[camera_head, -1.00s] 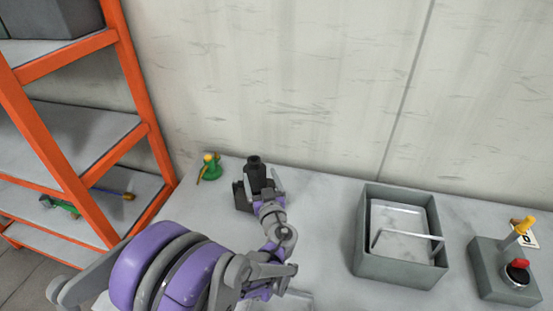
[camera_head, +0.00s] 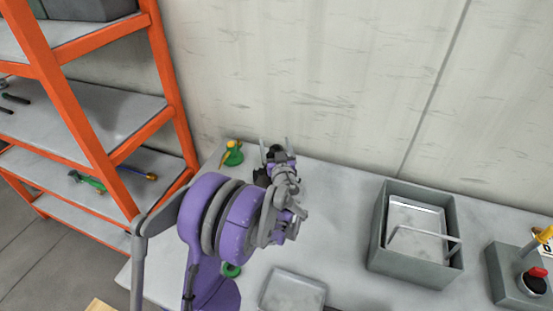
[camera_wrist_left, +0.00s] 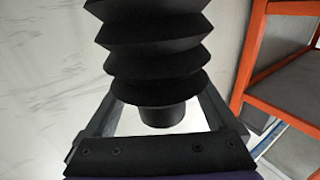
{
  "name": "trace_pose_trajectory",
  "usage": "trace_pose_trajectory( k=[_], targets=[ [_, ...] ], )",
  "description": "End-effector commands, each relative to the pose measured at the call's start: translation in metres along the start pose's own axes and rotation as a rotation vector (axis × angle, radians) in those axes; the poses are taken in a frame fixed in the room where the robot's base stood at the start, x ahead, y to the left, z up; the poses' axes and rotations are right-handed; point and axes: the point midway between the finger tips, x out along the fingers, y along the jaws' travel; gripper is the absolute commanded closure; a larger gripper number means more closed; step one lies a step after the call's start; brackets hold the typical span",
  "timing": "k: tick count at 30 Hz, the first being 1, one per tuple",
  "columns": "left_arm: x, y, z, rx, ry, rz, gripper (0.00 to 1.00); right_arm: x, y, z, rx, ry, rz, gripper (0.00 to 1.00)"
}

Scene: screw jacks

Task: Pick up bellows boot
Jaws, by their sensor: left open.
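The black ribbed bellows boot (camera_wrist_left: 155,45) fills the upper middle of the left wrist view, with a narrower plain collar at its lower end. In the head view its dark top (camera_head: 275,152) shows at the back of the table, mostly hidden by my left arm. My left gripper (camera_head: 277,163) is at the boot. In the left wrist view its open fingers lie on either side of the boot's collar, with visible gaps. The boot hides the fingertips. My right gripper is not in view.
A green screw jack with yellow parts (camera_head: 232,154) stands left of the gripper near the wall. A grey bin (camera_head: 452,262), a flat tray (camera_head: 293,291) and a control box (camera_head: 510,275) are on the table (camera_head: 335,210). An orange shelf rack (camera_head: 170,90) stands left.

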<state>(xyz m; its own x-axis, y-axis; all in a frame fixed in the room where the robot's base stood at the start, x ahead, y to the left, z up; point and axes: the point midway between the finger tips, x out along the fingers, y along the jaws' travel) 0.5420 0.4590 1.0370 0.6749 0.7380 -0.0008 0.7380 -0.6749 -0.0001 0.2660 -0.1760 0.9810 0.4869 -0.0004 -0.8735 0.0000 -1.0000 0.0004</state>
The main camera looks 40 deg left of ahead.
Motion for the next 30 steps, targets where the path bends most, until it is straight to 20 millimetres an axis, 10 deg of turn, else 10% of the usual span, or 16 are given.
trace_pose_trajectory(
  k=[4, 19, 30],
  targets=[
    [-0.0006, -0.0004, 0.0007, 0.000, 0.000, 0.000, 0.09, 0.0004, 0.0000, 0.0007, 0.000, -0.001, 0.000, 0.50],
    [-0.0008, -0.0004, 0.0006, 0.000, 0.000, -0.001, 0.99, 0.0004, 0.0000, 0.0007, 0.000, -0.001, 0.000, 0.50],
    [0.0002, 0.0014, -0.0046, -0.001, 0.000, -0.001, 1.00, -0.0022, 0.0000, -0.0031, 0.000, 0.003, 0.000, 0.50]
  ],
)
